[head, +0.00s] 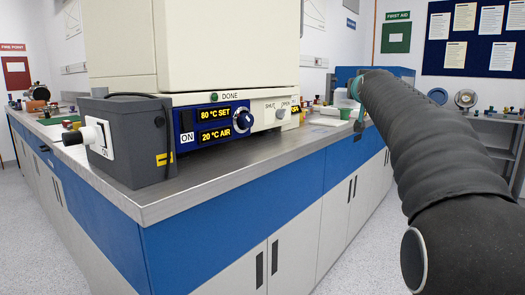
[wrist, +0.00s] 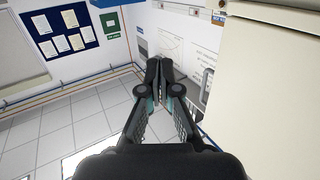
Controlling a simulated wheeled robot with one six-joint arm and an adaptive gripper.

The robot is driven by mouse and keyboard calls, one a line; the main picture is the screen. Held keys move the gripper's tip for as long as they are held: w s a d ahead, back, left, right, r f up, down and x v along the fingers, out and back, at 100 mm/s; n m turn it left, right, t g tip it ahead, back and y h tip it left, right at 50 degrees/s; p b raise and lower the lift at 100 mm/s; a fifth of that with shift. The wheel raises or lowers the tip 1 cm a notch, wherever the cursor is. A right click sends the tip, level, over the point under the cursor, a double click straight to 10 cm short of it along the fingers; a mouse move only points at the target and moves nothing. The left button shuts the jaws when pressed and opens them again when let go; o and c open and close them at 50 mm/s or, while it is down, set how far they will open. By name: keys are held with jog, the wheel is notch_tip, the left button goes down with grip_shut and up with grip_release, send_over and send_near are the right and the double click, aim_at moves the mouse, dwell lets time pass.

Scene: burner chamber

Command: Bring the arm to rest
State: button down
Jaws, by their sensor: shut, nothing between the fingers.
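My arm (head: 425,140) reaches in from the right of the head view, bent and extended towards the back, right of the cream chamber. In the head view its far end is small and partly hidden behind the arm links. In the wrist view my gripper (wrist: 163,75) is shut, its fingertips together and nothing between them. It is in free air, with the floor and the far wall beyond it. The cream chamber (wrist: 275,90) fills the right side of the wrist view, apart from the fingers.
The cream chamber (head: 190,45) stands on the steel-topped bench (head: 160,203), its display reading 80 °C SET and 20 °C AIR. A grey switch box (head: 125,140) stands at the bench's near corner. Shelves (head: 490,150) stand at the right. Open floor (head: 45,240) lies at the left.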

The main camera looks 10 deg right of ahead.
jog(key=s+a+f+g+y, duration=0.1)
jog(key=s+a+f+g, duration=0.15)
jog(key=f, duration=0.45)
jog(key=s+a+f+g+y, duration=0.1)
jog(key=s+f+g, duration=0.15)
jog(key=f, duration=0.55)
jog(key=s+a+f+g, duration=0.1)
jog(key=s+f+g, duration=0.15)
jog(key=f, duration=0.45)
jog(key=s+a+f+n+g+y, duration=0.1)
jog(key=s+a+f, duration=0.4)
jog(key=s, duration=0.7)
jog(key=s+a+f+n+g, duration=0.1)
jog(key=s+a+f, duration=0.4)
jog(key=s, duration=0.6)
jog(key=s+a+f+n+g+y, duration=0.1)
jog(key=s+a+f, duration=0.4)
jog(key=s+f, duration=0.3)
jog(key=s, duration=0.4)
jog(key=shift+s+g+y, duration=0.3)
jog(key=shift+s+g, duration=0.05)
jog(key=shift+a, duration=0.15)
